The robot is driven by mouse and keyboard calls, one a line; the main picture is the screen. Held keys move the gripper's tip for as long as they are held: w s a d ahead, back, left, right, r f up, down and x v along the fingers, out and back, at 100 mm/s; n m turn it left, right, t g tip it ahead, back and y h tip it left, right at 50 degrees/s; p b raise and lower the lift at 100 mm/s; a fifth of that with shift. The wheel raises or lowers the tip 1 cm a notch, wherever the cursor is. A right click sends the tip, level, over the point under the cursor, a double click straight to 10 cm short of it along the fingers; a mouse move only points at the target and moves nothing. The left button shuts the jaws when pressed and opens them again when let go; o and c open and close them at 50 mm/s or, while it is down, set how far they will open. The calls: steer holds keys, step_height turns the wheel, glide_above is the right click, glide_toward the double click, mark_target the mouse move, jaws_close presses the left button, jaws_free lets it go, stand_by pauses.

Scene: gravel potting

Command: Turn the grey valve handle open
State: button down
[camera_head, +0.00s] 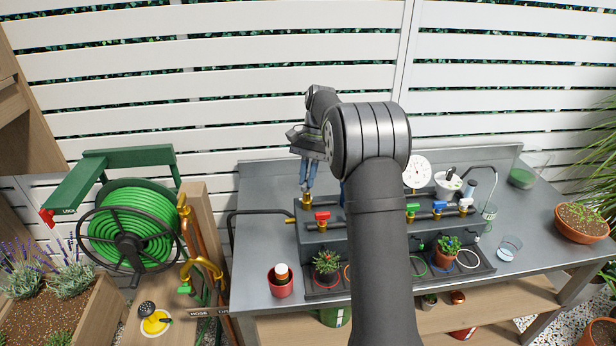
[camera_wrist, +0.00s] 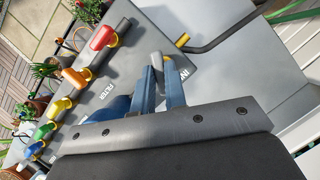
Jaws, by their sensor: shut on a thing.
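My gripper (camera_wrist: 160,92) has its two blue fingers closed on the grey valve handle (camera_wrist: 157,61), whose end shows between and just past the fingertips in the wrist view. In the head view my gripper (camera_head: 309,178) points down over the left end of the dark manifold block (camera_head: 325,239), just above a brass fitting (camera_head: 306,201). The grey handle cannot be made out there, and its angle is unclear. My arm hides the middle of the bench.
A red valve handle (camera_head: 322,216) sits close to the right; green, blue and white handles stand farther right. A black pipe (camera_head: 262,213) bends in from the left. A potted cactus (camera_head: 326,262) stands in front. A pressure gauge (camera_head: 417,172) stands behind.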

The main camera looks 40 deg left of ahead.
steer(key=n+h, duration=0.1)
steer(key=n, duration=0.2)
steer(key=n+t+h, duration=0.1)
steer(key=n, duration=0.2)
steer(key=shift+a+r, duration=0.1)
steer(key=shift+a, duration=0.1)
steer(key=shift+n, duration=0.4)
steer(key=c, duration=1.5)
jaws_free()
steer(key=shift+o, duration=0.2)
steer(key=shift+r, duration=0.35)
step_height(320, 180, up, 3)
steer(key=w+d+r, duration=0.3)
steer(key=d+r, duration=0.4)
steer(key=d, duration=0.4)
steer(key=shift+d, duration=0.15)
steer(key=shift+w+r, duration=0.1)
